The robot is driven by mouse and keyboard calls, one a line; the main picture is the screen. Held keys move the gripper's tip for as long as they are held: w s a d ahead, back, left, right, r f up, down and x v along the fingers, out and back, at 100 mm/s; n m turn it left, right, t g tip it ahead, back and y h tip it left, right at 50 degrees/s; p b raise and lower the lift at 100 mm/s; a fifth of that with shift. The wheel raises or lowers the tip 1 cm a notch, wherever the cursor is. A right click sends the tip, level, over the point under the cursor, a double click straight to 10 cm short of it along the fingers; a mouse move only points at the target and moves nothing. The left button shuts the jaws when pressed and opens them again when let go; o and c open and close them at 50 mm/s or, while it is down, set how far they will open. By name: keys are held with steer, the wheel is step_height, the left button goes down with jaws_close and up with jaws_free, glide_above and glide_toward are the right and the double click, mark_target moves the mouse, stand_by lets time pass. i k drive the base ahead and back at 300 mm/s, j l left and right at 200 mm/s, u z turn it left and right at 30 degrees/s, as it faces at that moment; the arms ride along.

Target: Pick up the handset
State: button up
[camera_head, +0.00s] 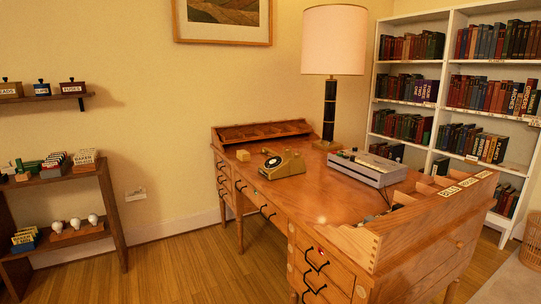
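A mustard-coloured telephone (282,168) with a dark rotary dial sits on the left part of the wooden desk. The handset (291,155) seems to rest along the top of the telephone, in the same mustard colour. It is too small to make out its exact outline. My gripper is not in view, and nothing of my arm shows near the telephone.
A grey box-shaped machine (368,168) sits right of the telephone. A tall lamp (330,100) stands behind. A labelled divider (420,215) edges the desk's right side. Floor (180,265) is clear at front left.

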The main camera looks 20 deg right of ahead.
mark_target(265, 150)
steer(key=i+u, duration=0.2)
steer(key=i, duration=2.3)
steer(key=i+j, duration=0.1)
steer(key=i, duration=0.85)
steer(key=i+j+z, duration=0.2)
steer(key=i+z, duration=0.25)
steer(key=i+j+z, duration=0.45)
steer(key=i, duration=0.15)
steer(key=i+j+z, duration=0.45)
steer(key=l+u, duration=0.15)
steer(key=l, duration=0.2)
steer(key=k, duration=0.05)
